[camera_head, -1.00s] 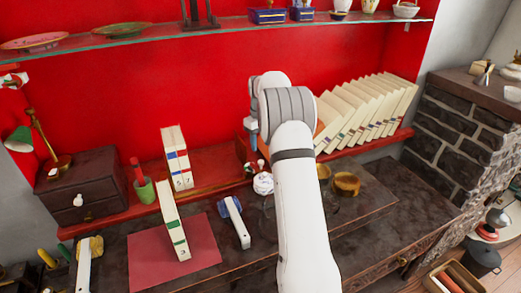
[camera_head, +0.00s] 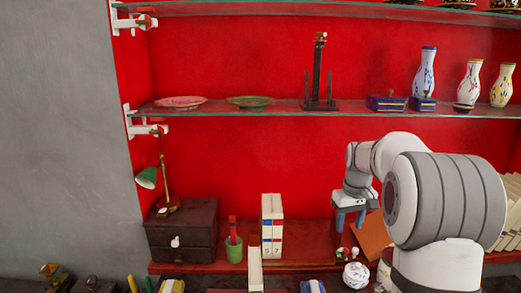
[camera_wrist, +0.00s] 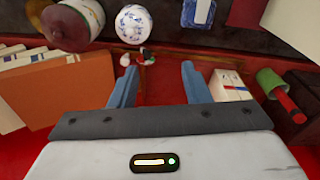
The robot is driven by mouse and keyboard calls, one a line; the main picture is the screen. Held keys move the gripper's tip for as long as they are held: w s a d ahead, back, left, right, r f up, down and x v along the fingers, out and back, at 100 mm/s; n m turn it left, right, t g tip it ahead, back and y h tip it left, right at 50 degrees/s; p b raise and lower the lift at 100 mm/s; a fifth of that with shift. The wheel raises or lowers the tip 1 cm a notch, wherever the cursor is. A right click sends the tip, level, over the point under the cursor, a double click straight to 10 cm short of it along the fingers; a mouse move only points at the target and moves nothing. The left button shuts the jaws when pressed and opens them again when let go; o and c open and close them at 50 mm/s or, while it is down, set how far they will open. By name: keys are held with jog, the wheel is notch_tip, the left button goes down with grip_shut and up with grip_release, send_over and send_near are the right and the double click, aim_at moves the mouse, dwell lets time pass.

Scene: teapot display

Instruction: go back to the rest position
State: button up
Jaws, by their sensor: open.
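My gripper (camera_head: 350,217) is at the right of the head view, low in front of the red back wall and above the red shelf. Its blue fingers point down. In the wrist view my gripper (camera_wrist: 158,82) has its two blue fingers wide apart with nothing held between them. A small red, white and green item (camera_wrist: 148,57) lies beyond the fingertips; it also shows below the gripper in the head view (camera_head: 342,253). My arm covers part of the right side of the head view.
A round white lidded pot (camera_head: 355,275) stands below the gripper. An orange-brown panel (camera_head: 372,235) leans right of it. White books (camera_head: 272,225) and a green cup (camera_head: 234,250) stand left. A glass shelf (camera_head: 300,110) with plates and vases runs above.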

jog(key=s+a+r+t, duration=0.1)
jog(key=s+a+r, duration=0.15)
jog(key=s, duration=0.45)
jog(key=s+a+r, duration=0.1)
jog(key=s+a, duration=0.3)
jog(key=s, duration=0.3)
jog(key=s+a+f+m, duration=0.1)
jog(key=s+a+f, duration=0.1)
jog(key=s, duration=0.6)
jog(key=s+a+f+m+t, duration=0.1)
jog(key=s+f, duration=0.1)
jog(key=s, duration=0.5)
jog(key=shift+s+a, duration=0.35)
jog(key=shift+s, duration=0.05)
